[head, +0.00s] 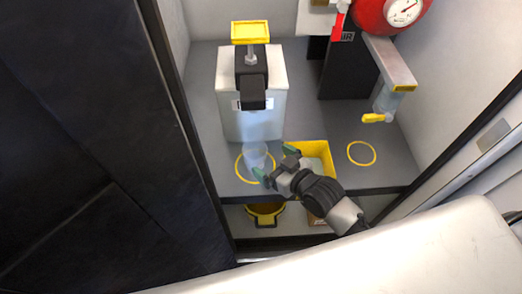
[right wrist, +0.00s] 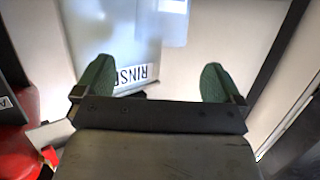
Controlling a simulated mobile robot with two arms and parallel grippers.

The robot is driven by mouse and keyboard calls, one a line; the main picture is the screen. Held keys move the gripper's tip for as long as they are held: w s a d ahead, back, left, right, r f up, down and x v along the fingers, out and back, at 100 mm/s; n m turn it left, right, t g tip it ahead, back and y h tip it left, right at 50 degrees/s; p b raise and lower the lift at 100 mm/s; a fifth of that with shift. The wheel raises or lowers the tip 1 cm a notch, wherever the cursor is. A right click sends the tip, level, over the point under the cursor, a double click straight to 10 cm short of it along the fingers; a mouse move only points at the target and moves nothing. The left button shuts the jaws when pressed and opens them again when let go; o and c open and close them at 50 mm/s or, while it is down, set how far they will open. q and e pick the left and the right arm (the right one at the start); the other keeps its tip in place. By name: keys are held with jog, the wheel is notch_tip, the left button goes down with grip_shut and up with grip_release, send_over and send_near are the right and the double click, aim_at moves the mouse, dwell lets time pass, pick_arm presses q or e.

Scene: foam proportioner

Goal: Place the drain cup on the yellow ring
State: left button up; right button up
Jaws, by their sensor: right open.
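A clear, translucent cup (head: 256,155), which I take as the drain cup, stands upright at the left yellow ring (head: 241,176), under the dispenser nozzle. Its base appears within the ring. A second yellow ring (head: 374,159) lies empty on the grey shelf to the right. My right gripper (head: 275,162) is open, its green fingertips just to the right of and in front of the cup. Whether they touch the cup is unclear. In the right wrist view the open fingers (right wrist: 157,85) have a translucent shape beyond them. My left gripper is not in view.
The white dispenser (head: 232,122) stands behind the cup. A yellow tray (head: 328,160) lies just right of my gripper. A clear vessel with a yellow valve (head: 374,118) hangs at the right, near the red gauge (head: 390,15). A yellow bucket (head: 265,212) is below the shelf.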

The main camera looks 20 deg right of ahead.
jog(key=shift+v, duration=1.95)
